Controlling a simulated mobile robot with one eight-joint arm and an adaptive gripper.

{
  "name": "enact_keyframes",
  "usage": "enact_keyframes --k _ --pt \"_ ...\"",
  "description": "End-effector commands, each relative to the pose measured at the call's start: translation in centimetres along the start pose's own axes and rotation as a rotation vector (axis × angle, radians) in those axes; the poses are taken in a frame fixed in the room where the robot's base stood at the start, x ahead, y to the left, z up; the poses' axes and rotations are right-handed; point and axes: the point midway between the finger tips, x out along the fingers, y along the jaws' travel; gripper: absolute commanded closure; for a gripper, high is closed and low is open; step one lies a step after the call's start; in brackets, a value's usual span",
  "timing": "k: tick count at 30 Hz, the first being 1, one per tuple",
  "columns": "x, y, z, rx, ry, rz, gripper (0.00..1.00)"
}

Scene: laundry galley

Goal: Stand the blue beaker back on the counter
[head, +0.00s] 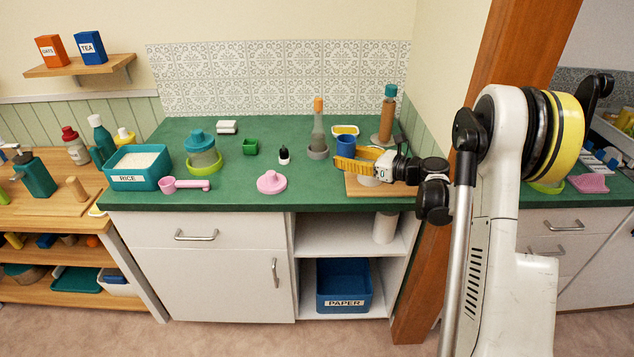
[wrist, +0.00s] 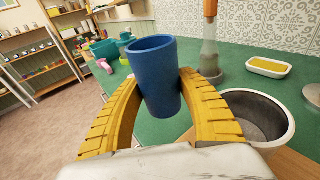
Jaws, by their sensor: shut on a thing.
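The blue beaker (wrist: 158,85) is held between the two yellow fingers of my gripper (wrist: 160,97) in the wrist view. Its open rim faces up and it leans slightly. In the head view my gripper (head: 350,163) is over the right part of the green counter (head: 235,188), and the beaker (head: 346,146) shows just behind the fingers. The beaker's base appears above the counter in the wrist view, but I cannot tell whether it touches.
A light pot (wrist: 258,120) stands close to my right finger on a wooden board (head: 400,190). The counter's front middle is clear around a pink lid (head: 271,183).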

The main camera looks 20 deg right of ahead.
Motion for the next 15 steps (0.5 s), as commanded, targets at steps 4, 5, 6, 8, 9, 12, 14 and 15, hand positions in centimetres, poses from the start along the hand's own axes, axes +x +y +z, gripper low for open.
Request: enact_keyframes --k 4,5,6,8,9,12,14,15 --pt "4.3 1.4 -2.2 0.0 0.0 0.005 0.97" --pt "5.0 1.6 -2.6 0.0 0.0 0.004 0.97" --pt "5.9 1.8 -3.0 0.0 0.0 0.003 0.97" --pt "7.0 2.2 -3.4 0.0 0.0 0.002 0.97" --pt "7.7 2.3 -3.6 0.0 0.0 0.002 0.97" --pt "8.6 2.6 -4.0 0.001 0.0 -0.001 0.97" --pt "8.9 2.6 -4.0 0.001 0.0 -0.001 0.97" --pt "9.0 2.6 -4.2 0.001 0.001 -0.001 0.97"
